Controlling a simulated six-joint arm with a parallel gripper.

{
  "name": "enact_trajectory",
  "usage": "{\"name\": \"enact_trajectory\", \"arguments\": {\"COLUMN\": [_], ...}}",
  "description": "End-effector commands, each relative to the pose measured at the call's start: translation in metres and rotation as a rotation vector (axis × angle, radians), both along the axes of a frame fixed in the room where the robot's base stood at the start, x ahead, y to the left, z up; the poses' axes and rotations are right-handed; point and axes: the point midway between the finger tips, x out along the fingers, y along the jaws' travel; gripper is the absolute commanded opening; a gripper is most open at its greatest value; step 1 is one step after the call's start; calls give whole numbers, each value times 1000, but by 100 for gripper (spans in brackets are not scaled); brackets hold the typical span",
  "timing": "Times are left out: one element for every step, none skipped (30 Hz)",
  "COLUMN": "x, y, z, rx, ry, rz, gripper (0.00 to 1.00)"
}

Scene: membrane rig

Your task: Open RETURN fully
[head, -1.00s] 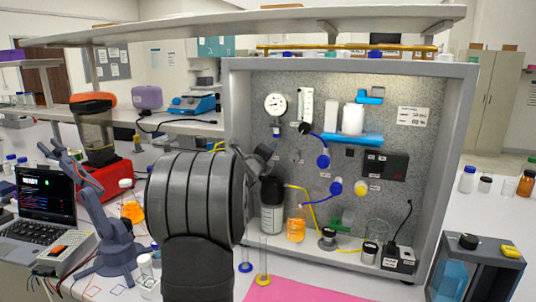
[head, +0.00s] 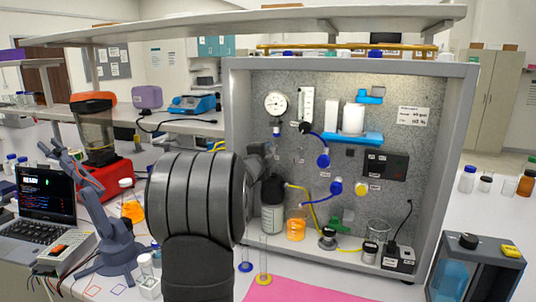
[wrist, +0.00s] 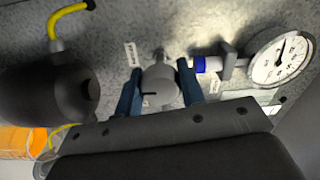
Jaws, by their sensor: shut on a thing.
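In the wrist view a round grey knob (wrist: 160,88) with a dark line on its face sits on the speckled panel. My gripper (wrist: 160,73) has its two blue fingers on either side of the knob, shut on it. A small white tag (wrist: 131,55) is left of the knob; its lettering is too small to read surely. A blue-and-white fitting (wrist: 207,65) lies just to the right. In the head view my wrist hides the knob and most of the gripper.
A pressure gauge (wrist: 280,60) is right of the knob in the wrist view. A dark bottle (head: 272,205) and an orange-filled beaker (head: 296,227) stand at the panel's foot. Two slim cylinders stand nearer. A yellow tube (wrist: 70,10) runs above the bottle in the wrist view.

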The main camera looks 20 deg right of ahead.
Motion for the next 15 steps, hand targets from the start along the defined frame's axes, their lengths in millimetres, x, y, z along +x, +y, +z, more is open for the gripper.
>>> {"name": "enact_trajectory", "arguments": {"x": [0, 0, 0, 0, 0, 0, 0, 0, 0, 0, 0, 0, 0, 0, 0], "y": [0, 0, 0, 0, 0, 0, 0, 0, 0, 0, 0, 0, 0, 0, 0], "z": [-1, -1, -1, -1, -1, -1, -1, -1, -1, -1, -1, -1, -1, -1, -1], "rx": [-3, -6, -7, -8, -9, -10, -10, -10, -10, -10, -10, -10, -10, -10, -10], "ry": [5, 7, 9, 10, 11, 11, 11, 11, 11, 11, 11, 11, 11, 11, 11], "rz": [1, 1, 1, 1, 1, 1, 1, 1, 1, 1, 1, 1, 1, 1, 1], "gripper": [13, 13, 13, 13, 13, 13, 13, 13, 13, 13, 13, 13, 13, 13, 42]}}
